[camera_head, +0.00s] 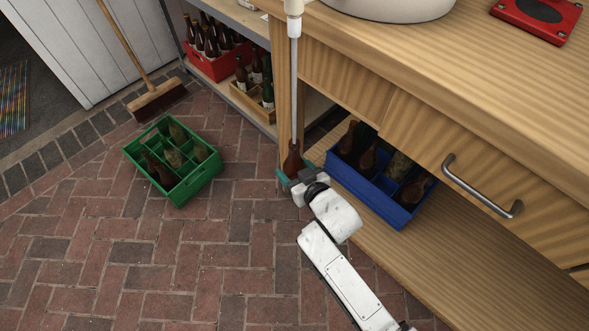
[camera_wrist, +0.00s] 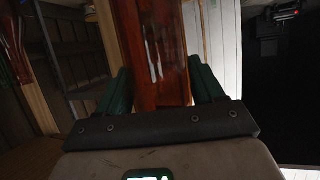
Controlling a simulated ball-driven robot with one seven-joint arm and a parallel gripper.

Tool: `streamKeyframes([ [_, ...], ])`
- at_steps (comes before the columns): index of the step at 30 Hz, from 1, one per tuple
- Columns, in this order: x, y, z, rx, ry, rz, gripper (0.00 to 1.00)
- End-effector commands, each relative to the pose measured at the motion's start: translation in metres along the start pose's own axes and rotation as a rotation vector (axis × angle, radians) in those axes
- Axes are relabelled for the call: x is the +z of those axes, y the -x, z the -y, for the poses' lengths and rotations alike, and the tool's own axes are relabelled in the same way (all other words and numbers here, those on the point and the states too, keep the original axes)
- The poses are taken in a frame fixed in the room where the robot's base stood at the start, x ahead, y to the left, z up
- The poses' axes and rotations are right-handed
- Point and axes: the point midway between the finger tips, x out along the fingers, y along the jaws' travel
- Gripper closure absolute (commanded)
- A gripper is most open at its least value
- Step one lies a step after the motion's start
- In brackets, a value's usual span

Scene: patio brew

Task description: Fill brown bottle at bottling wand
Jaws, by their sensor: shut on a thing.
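A brown bottle (camera_head: 293,160) stands upright in my gripper (camera_head: 289,176), below the counter's edge. The bottling wand (camera_head: 294,80), a thin pale tube, hangs from a white fitting (camera_head: 294,8) and reaches down to the bottle's mouth. How far it goes inside cannot be told. My gripper is shut on the bottle. In the wrist view the brown bottle (camera_wrist: 152,50) fills the space between the green fingers of my gripper (camera_wrist: 154,90). The liquid level inside cannot be told.
A green crate (camera_head: 192,186) with bottles stands on the brick floor at left. A blue crate (camera_head: 377,199) with bottles sits on the low shelf at right. A red crate (camera_head: 212,68) and a wooden crate (camera_head: 250,106) are on shelves behind. A broom (camera_head: 157,98) leans nearby. The brick floor in front is clear.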

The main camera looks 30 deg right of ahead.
Motion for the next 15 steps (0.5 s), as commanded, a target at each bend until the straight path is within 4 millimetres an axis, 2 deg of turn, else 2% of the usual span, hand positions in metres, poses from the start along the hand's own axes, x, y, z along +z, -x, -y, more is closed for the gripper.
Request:
streamKeyframes([
  [5,-0.004,0.001,0.000,0.000,0.000,-0.002,0.72],
  [15,-0.023,0.009,0.000,0.000,0.000,-0.002,0.72],
])
